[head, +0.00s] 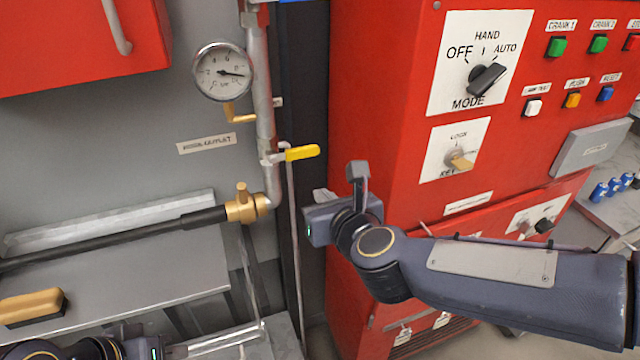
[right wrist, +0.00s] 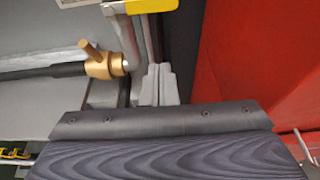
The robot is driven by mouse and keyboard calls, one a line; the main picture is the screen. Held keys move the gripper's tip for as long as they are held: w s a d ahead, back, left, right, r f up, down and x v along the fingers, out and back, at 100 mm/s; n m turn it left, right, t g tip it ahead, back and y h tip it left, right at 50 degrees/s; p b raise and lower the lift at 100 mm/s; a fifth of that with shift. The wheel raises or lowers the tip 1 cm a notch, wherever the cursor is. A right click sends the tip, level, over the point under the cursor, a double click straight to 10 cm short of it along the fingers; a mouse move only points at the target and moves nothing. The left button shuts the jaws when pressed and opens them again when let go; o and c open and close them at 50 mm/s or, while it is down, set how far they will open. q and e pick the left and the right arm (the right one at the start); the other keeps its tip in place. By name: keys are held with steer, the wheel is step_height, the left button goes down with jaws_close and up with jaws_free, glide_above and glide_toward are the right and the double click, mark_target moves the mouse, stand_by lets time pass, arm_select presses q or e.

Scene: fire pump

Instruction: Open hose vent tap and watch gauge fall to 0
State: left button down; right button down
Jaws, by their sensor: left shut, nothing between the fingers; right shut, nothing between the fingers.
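The round gauge (head: 222,72) hangs on the vertical pipe (head: 263,90). Its needle points right and slightly down, well away from the low figures at left. A tap with a yellow lever (head: 303,153) is lower on this pipe, the lever sticking out to the right, with a thin tube below. Its yellow shows at the top of the right wrist view (right wrist: 152,6). My right gripper (head: 312,196) is shut and empty, below and apart from the lever; its fingertips (right wrist: 158,85) are together. My left gripper (head: 225,338) is shut and empty, low at the left.
A brass coupling (head: 243,206) joins a black hose (head: 120,238) to the pipe's lower end. A small brass-coloured fitting (head: 238,115) sits below the gauge. The red control cabinet (head: 385,90) stands close to the right. A grey bench (head: 130,290) lies below the hose.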

mark_target(294, 154)
steer(key=x, duration=0.9)
step_height(294, 154, up, 4)
steer(key=p, duration=0.3)
steer(key=shift+s, duration=0.1)
